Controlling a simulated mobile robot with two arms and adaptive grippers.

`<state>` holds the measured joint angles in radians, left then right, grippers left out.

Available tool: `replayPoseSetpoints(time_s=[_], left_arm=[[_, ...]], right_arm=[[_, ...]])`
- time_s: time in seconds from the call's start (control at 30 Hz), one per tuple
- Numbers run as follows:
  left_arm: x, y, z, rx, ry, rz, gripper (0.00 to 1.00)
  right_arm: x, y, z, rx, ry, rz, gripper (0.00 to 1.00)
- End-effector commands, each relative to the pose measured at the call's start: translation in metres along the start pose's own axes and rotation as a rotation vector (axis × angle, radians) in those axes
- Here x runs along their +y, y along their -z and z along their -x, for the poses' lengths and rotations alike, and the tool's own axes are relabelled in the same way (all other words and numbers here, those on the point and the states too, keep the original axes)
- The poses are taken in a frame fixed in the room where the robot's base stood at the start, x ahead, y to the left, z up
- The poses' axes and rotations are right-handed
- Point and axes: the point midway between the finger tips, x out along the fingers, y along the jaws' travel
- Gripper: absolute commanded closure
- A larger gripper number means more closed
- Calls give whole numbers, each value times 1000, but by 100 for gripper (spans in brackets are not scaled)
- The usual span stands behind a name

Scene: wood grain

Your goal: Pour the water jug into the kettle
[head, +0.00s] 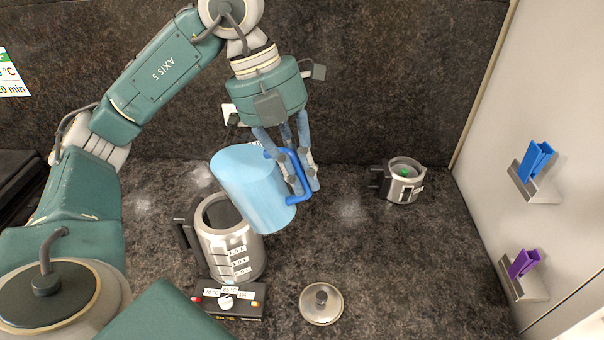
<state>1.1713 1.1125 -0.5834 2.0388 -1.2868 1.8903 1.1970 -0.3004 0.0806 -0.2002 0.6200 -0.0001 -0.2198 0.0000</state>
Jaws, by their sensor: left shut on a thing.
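The light blue water jug (248,188) is held in the air, tilted to the left, above and partly in front of the kettle's right side. My left gripper (298,188) is shut on the jug's darker blue handle (292,199). The steel kettle (236,252) stands upright and open on its base (254,301), with its dark handle at the left. The kettle's lid (321,303) lies apart on the counter to the right. The inside of the jug is hidden, and I see no stream of water. My right gripper is not in view.
A small steel appliance (403,183) with a green spot on top stands at the back right. A blue clip (536,160) and a purple clip (524,263) sit on holders on the right wall. The dark counter (400,265) is clear at the right.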

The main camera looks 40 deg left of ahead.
Motion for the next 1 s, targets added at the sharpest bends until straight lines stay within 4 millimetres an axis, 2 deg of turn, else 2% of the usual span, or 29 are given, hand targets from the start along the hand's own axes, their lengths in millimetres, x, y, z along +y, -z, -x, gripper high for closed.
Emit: replayPoseSetpoints(time_s=[1.0], left_arm=[[-1,-1,6,-4,41,0,100]], right_arm=[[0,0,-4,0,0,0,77]])
